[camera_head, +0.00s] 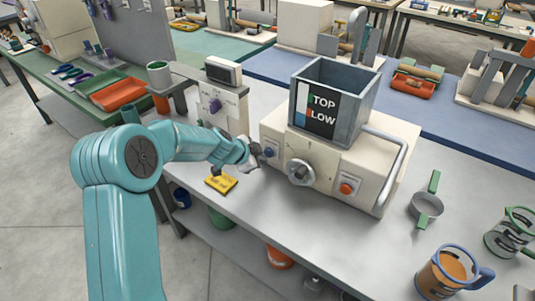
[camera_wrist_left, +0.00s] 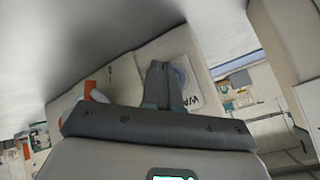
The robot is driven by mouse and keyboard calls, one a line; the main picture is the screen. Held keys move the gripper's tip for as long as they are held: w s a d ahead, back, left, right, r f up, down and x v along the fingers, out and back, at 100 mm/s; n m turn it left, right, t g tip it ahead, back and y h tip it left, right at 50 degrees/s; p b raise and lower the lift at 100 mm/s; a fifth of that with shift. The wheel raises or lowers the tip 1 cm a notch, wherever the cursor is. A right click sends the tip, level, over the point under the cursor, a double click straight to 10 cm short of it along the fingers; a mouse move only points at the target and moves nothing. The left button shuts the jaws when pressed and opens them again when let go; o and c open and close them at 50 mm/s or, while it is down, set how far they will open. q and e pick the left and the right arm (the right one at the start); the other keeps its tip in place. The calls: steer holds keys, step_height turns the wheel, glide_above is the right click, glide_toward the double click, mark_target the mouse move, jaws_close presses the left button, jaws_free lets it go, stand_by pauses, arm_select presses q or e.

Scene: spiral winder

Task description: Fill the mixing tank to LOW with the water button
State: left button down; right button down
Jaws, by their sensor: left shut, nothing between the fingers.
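The mixing tank (camera_head: 350,120) is a grey open-topped box on a cream machine (camera_head: 325,170). Its front panel (camera_head: 322,112) reads TOP above LOW, with a narrow strip at its left that looks blue low down. A blue button (camera_head: 269,152) sits at the left of the machine's front. My left gripper (camera_head: 254,158) is shut and empty, its tips close to this button; I cannot tell whether they touch. In the left wrist view, the shut fingers (camera_wrist_left: 160,82) are before a white label (camera_wrist_left: 190,88) starting "WA", partly hiding it.
The front also bears a round grey knob (camera_head: 300,172) and an orange-red button (camera_head: 347,188). A curved handle (camera_head: 392,172) is at the right. A yellow note (camera_head: 221,183) lies under my arm. A sieve (camera_head: 427,205) and jugs (camera_head: 447,272) stand to the right.

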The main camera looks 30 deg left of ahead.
arm_select(q)
steer(key=shift+w, duration=0.2)
steer(key=shift+w, duration=0.45)
stand_by(0.6)
stand_by(1.5)
steer(key=shift+s+f+b, duration=0.15)
steer(key=shift+s+b, duration=0.3)
steer(key=shift+b, duration=0.1)
steer(key=shift+s+b, duration=0.35)
steer(key=shift+s, duration=0.1)
